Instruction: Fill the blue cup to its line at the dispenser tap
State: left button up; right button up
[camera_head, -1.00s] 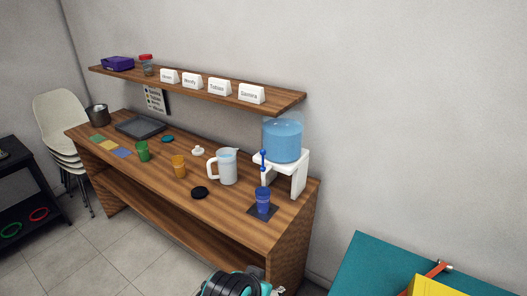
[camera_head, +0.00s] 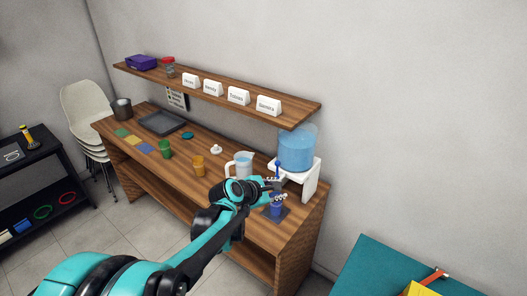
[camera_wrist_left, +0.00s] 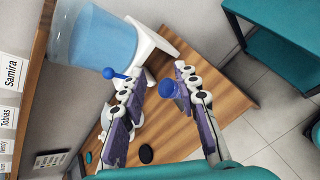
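The water dispenser (camera_head: 297,150) has a blue water tank on a white stand at the right end of the wooden counter, with a blue tap lever (camera_head: 278,171) in front. The blue cup (camera_head: 277,210) stands on a dark mat (camera_head: 286,216) below the tap. My left gripper (camera_head: 275,189) is at the tap, just above the cup. In the left wrist view the gripper (camera_wrist_left: 160,70) is open and empty. The tap's round blue knob (camera_wrist_left: 108,73) is beside one finger, and the cup (camera_wrist_left: 170,90) shows beside the other, partly hidden. The cup's line cannot be made out. My right gripper is out of view.
A shelf (camera_head: 225,97) with name cards overhangs the counter. A teal table (camera_head: 375,270) is at the lower right.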

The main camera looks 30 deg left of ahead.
aim_at(276, 164)
pick_arm(q)
jog(key=w+a+r+n+t+p, duration=0.2)
jog(key=w+a+r+n+p, duration=0.15)
jog(key=a+n, duration=0.4)
jog(key=shift+n+y, duration=0.3)
jog(key=shift+n, duration=0.25)
jog(key=b+x, duration=0.1)
jog(key=x, duration=0.2)
jog(key=b+x, duration=0.1)
jog(key=x, duration=0.2)
jog(key=b+x, duration=0.1)
jog(key=x, duration=0.2)
jog(key=shift+w+a+f, duration=0.1)
jog(key=shift+w+f, duration=0.05)
jog(key=shift+f, duration=0.25)
jog(key=shift+r, duration=0.15)
jog(key=c, duration=0.7)
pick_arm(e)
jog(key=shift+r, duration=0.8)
